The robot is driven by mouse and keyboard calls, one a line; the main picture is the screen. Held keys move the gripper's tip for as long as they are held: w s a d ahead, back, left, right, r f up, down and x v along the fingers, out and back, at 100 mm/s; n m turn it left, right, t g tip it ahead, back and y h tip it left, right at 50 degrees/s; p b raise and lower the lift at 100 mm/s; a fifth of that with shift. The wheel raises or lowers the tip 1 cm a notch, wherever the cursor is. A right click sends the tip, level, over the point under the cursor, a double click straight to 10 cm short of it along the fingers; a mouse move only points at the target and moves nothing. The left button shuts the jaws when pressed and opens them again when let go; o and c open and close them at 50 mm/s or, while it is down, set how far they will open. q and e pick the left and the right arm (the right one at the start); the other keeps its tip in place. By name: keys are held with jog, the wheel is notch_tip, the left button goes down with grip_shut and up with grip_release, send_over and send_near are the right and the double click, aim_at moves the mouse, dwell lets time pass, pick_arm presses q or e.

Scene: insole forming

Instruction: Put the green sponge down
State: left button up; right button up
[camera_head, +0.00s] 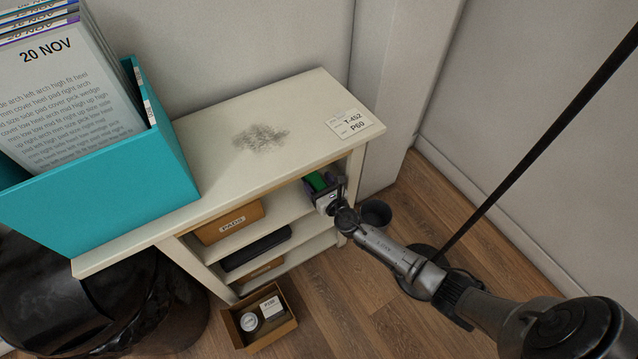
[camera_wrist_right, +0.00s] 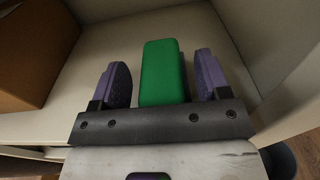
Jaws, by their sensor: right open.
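The green sponge (camera_wrist_right: 162,72) rests on a cream shelf (camera_wrist_right: 100,48) inside the shelf unit. It also shows in the head view (camera_head: 317,181), partly hidden by my right gripper. My right gripper (camera_wrist_right: 160,80) is open, with one purple finger on each side of the sponge. A gap shows between each finger and the sponge. In the head view my right gripper (camera_head: 322,188) reaches into the top compartment from its open front. My left gripper is in neither view.
A cardboard box labelled PADS (camera_head: 231,222) sits left of the sponge. A black item (camera_head: 256,248) lies on the shelf below. The unit's top (camera_head: 225,122) has a dark smudge. A teal file box (camera_head: 110,190) stands at left. An open box (camera_head: 262,318) is on the floor.

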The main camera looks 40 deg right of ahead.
jog(key=shift+r, duration=0.1)
jog(key=shift+s+r+p, duration=0.15)
jog(key=shift+s+p, duration=0.05)
jog(key=shift+p, duration=0.15)
jog(key=s+a+r+m+g+h+p, duration=0.1)
jog(key=s+a+m+g+h, duration=0.15)
jog(key=s+m, duration=0.8)
jog(key=s+a+r+m+g+h+p, duration=0.15)
jog(key=s+m+g, duration=0.25)
jog(key=s+m, duration=0.65)
jog(key=s+a+r+m+g+y, duration=0.1)
jog(key=s+a+m+g+y, duration=0.2)
jog(key=s+a+m, duration=0.2)
jog(key=s+a+r+m+g+y, duration=0.1)
jog(key=s+a+m+g+y, duration=0.3)
jog(key=s, duration=0.6)
jog(key=shift+a+r+m, duration=0.25)
jog(key=shift+a+m, duration=0.45)
jog(key=shift+m, duration=0.4)
